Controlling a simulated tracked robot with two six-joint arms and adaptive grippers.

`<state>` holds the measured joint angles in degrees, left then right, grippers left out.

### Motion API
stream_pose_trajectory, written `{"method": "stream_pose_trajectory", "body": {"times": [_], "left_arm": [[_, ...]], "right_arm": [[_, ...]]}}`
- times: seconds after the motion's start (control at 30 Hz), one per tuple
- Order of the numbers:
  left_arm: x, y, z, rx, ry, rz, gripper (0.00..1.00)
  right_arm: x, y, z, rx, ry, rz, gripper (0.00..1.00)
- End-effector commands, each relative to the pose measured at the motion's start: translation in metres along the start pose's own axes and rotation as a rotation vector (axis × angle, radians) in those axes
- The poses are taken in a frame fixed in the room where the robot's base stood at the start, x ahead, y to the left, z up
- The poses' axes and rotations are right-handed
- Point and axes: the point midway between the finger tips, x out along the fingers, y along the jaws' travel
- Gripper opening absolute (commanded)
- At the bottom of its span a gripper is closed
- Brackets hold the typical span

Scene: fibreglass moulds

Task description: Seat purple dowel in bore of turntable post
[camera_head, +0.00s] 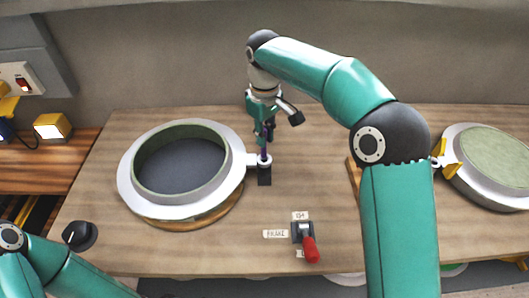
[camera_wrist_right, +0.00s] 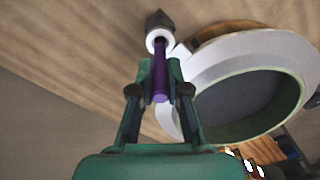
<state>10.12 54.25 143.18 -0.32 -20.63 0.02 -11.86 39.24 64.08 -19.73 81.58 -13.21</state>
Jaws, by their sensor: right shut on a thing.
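The purple dowel (camera_head: 264,148) stands roughly upright in my right gripper (camera_head: 264,128), which is shut on it. It also shows in the right wrist view (camera_wrist_right: 160,76), between the fingers (camera_wrist_right: 160,92). The dowel's lower end is at the pale collar (camera_wrist_right: 158,38) on the rim of the turntable (camera_head: 233,192). A dark block (camera_head: 264,176) is below the collar. The frames do not show whether the dowel's end is inside the bore or just over it.
A red-handled lever (camera_head: 310,248) beside a BRAKE label stands at the front of the table. A lit yellow lamp (camera_head: 51,128) is at the left. The wall is close behind.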

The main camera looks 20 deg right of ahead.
Motion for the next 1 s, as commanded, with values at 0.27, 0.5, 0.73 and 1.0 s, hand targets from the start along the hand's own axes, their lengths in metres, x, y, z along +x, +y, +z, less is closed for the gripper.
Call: {"method": "stream_pose_trajectory", "body": {"times": [0.27, 0.5, 0.73, 1.0], "left_arm": [[0.002, -0.001, 0.000, 0.000, 0.001, 0.000, 1.00], [0.003, -0.001, 0.000, 0.000, 0.001, 0.000, 1.00], [0.003, -0.001, 0.000, 0.000, 0.001, 0.000, 1.00], [0.003, -0.001, 0.000, 0.000, 0.001, 0.000, 1.00]], "right_arm": [[0.024, -0.001, -0.001, -0.001, -0.002, 0.000, 0.00], [0.052, -0.001, -0.001, -0.002, 0.000, 0.000, 0.00], [0.053, -0.001, -0.002, -0.003, 0.001, 0.000, 0.17], [0.053, -0.002, -0.002, -0.004, 0.001, 0.000, 0.40]]}}
